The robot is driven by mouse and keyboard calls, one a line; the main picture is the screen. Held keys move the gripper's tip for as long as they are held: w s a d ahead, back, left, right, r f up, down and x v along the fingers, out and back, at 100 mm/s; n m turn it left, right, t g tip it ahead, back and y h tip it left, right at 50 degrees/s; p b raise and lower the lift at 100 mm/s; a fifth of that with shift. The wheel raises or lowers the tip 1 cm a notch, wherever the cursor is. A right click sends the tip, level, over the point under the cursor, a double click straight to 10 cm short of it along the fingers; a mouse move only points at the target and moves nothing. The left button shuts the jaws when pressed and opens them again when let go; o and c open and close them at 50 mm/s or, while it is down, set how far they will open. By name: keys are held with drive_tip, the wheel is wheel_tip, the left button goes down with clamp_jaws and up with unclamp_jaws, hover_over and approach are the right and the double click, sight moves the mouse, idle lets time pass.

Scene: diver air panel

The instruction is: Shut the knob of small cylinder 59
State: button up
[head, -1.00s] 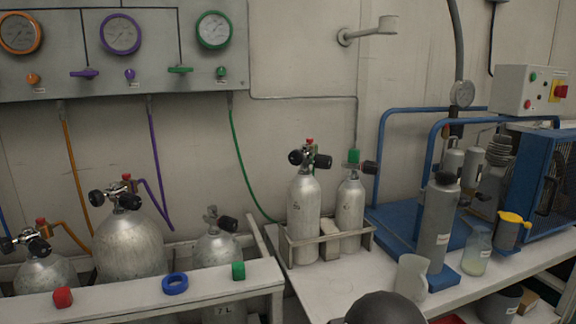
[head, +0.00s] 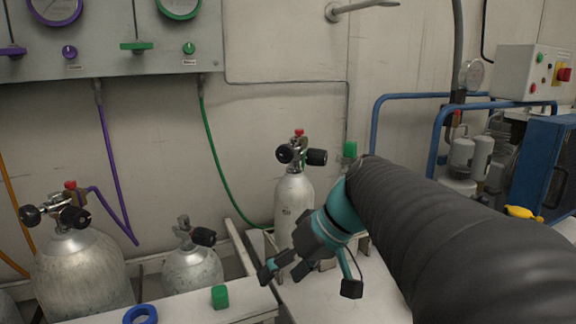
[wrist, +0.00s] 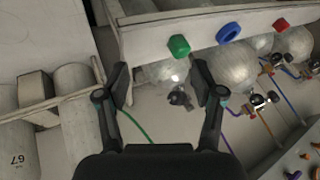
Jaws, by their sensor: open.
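In the head view a small silver cylinder (head: 292,195) stands upright in the bench rack, with black knobs (head: 316,157) and a red top on its valve. A second small cylinder is mostly hidden behind my arm; its green top (head: 350,149) shows. I cannot tell which is 59. My gripper (head: 284,270), also in the wrist view (wrist: 160,76), is open and empty, in front of the rack and below the knobs, apart from them.
Larger cylinders (head: 80,275) (head: 192,272) stand at the left behind a white rail (head: 245,306) bearing a green block (head: 220,297) and a blue ring (head: 141,315). A green hose (head: 212,150) hangs near the rack. A blue-framed machine (head: 545,165) is at right.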

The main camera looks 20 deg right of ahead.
drive_tip(key=w+d+r+n+t+y+b, duration=0.2)
drive_tip(key=w+d+r+n+t+y, duration=0.15)
drive_tip(key=w+d+r, duration=0.4)
drive_tip(key=n+t+y+b, duration=0.1)
drive_tip(key=n+t+y, duration=0.3)
approach(326, 159)
drive_tip(key=x, duration=1.1)
drive_tip(key=c, duration=1.2)
drive_tip(key=shift+o, duration=0.2)
